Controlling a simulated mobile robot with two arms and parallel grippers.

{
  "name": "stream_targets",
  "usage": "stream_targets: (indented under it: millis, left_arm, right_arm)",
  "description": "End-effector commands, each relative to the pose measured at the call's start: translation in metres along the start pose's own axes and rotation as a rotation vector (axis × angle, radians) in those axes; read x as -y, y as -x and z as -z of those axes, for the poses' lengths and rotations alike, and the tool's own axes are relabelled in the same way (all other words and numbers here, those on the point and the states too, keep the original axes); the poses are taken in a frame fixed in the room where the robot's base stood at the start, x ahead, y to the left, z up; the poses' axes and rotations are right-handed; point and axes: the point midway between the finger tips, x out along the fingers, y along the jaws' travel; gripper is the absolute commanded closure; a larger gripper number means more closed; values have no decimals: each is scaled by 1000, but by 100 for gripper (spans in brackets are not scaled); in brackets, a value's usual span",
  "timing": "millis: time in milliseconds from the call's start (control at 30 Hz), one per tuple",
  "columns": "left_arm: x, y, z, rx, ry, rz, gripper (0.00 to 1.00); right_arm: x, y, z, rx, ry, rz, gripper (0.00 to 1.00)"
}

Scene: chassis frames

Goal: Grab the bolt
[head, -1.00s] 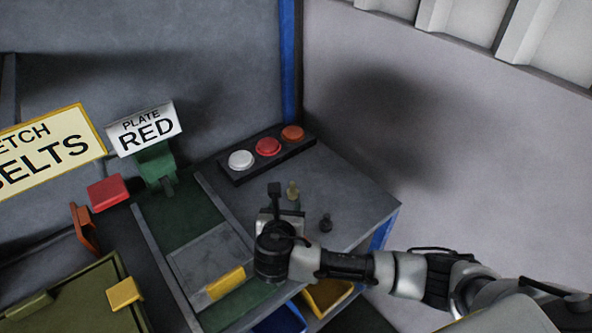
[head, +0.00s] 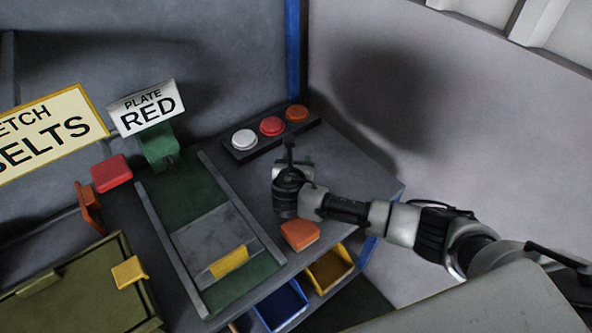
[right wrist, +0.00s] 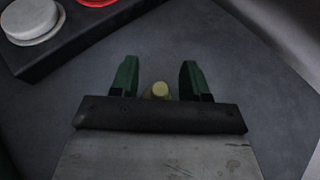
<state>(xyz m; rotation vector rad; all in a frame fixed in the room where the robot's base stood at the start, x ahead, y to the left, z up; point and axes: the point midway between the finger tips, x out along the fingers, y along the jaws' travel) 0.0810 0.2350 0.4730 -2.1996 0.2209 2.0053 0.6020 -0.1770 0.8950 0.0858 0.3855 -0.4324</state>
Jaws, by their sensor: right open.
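The bolt (right wrist: 160,90) shows in the right wrist view as a small pale yellow round top. It stands between the two green fingers of my right gripper (right wrist: 157,75), with a gap to either side. The fingers are open and hold nothing. In the head view my right gripper (head: 289,188) is over the grey bench top, in front of the button panel, and hides the bolt. My left gripper is not in view.
A black panel with white, red and orange buttons (head: 271,126) stands behind my right gripper. An orange block (head: 300,235) lies at the bench's front edge, above blue and yellow bins (head: 330,268). The railed green track (head: 183,197) with a grey plate is left.

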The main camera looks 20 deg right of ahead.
Motion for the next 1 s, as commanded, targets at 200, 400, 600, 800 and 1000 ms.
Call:
stream_targets:
  millis: [200, 400, 600, 800, 1000]
  left_arm:
    - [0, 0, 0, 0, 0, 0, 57]
    - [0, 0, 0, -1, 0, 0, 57]
    - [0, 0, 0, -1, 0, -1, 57]
    - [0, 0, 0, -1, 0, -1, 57]
    - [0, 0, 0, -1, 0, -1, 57]
  right_arm:
    - [0, -7, 1, -1, 0, -1, 54]
    - [0, -7, 1, -1, 0, -1, 69]
    - [0, -6, 1, -1, 0, -1, 100]
    - [0, -6, 0, 0, 0, -1, 100]
    - [0, -5, -3, 0, -1, -2, 100]
